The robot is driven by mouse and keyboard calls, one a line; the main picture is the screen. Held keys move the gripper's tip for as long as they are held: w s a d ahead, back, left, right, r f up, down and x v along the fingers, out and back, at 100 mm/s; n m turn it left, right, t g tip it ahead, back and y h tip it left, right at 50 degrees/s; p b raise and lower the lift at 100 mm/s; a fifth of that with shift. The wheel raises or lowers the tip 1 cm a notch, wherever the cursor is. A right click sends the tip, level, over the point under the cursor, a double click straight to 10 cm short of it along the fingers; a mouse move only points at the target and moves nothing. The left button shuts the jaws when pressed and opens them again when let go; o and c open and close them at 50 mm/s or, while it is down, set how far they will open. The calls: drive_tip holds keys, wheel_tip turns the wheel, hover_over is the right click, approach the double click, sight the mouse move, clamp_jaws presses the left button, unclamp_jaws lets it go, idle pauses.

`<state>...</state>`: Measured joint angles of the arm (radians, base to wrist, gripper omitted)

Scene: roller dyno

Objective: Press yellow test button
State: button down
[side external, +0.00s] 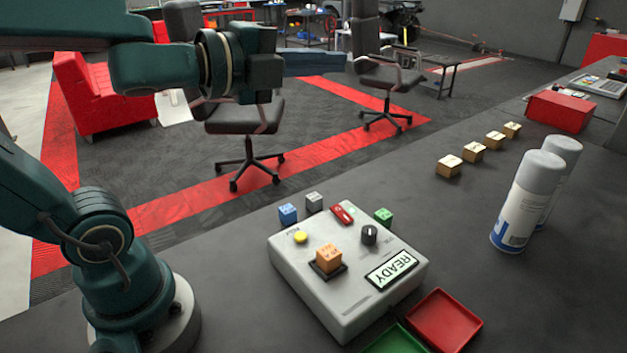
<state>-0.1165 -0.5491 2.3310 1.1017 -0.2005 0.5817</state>
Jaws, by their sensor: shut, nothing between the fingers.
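The yellow button (301,237) is on the left part of the top of a light grey control box (345,304) on the dark table. An orange block (328,257) sits on a dark square pad beside it. The box also carries a black knob (370,234), a red switch (342,214) and a display (392,269) reading READY, upside down in this view. My gripper (338,62) is at the top of the picture, shut and empty, pointing right. It is well above the box and apart from the button, which is uncovered.
Blue (288,213), grey (314,202) and green (383,215) blocks stand near the box's back edge. Red (443,320) and green (397,341) trays lie at its front right. Spray cans (525,205) and several wooden blocks (473,151) stand to the right, with clear table between.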

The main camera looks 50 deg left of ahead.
drive_tip(key=d+f+m+g+h, duration=0.1)
drive_tip(key=d+m+h, duration=0.25)
drive_tip(key=m, duration=0.35)
drive_tip(key=m+g+h, duration=0.2)
drive_tip(key=m+g, duration=0.8)
hover_over(301, 237)
drive_tip(key=a, duration=0.1)
wheel_tip(301, 237, down, 13)
drive_tip(key=shift+s+a+r, duration=0.1)
drive_tip(key=shift+s, duration=0.3)
drive_tip(key=shift+t, duration=0.3)
drive_tip(key=shift+f, duration=4.4)
drive_tip(key=shift+f, duration=0.2)
drive_tip(key=shift+f, duration=0.25)
